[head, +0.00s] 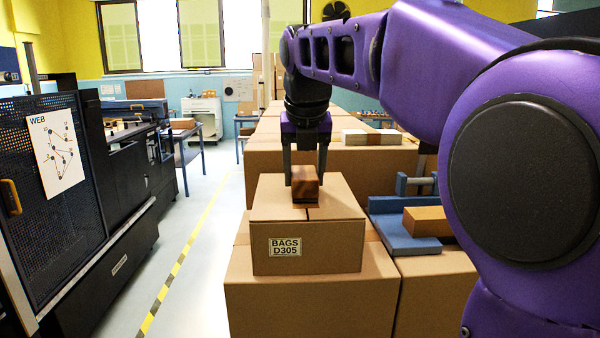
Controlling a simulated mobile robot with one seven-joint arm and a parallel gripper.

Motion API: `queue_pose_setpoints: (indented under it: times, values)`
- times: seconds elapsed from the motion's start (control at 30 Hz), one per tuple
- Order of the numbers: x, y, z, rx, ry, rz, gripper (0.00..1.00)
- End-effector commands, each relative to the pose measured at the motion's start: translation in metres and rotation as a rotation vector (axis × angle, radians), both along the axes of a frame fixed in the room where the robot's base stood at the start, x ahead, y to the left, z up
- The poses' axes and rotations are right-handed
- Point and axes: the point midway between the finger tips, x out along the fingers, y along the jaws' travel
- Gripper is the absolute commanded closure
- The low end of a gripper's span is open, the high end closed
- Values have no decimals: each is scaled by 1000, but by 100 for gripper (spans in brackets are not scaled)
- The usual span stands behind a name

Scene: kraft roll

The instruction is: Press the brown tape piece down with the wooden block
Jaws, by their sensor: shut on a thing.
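My gripper (306,168) points down over the small cardboard box labelled "BAGS D305" (337,247). It is shut on the wooden block (306,187), a reddish-brown block with a finger on each side. The block is at the top face of the box, near its middle. A thin strip of the brown tape piece (306,206) shows just under the block's front edge. The rest of the tape is hidden by the block. I cannot tell whether the block touches the tape.
The small box stands on a larger cardboard box (310,305). To the right is a blue fixture (400,235) with an orange-brown block (427,221). Behind, a white stack with a brown band (371,137) lies on another carton. A dark machine (60,200) stands left, past clear floor.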

Motion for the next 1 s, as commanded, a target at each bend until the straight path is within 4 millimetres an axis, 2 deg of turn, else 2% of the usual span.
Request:
queue_pose_setpoints:
  times: [0.03,0.17,1.0]
  values:
    - [-1,0,-5,-2,13,0,100]
    - [-1,0,-2,-2,13,-1,100]
    - [0,0,64,0,3,0,100]
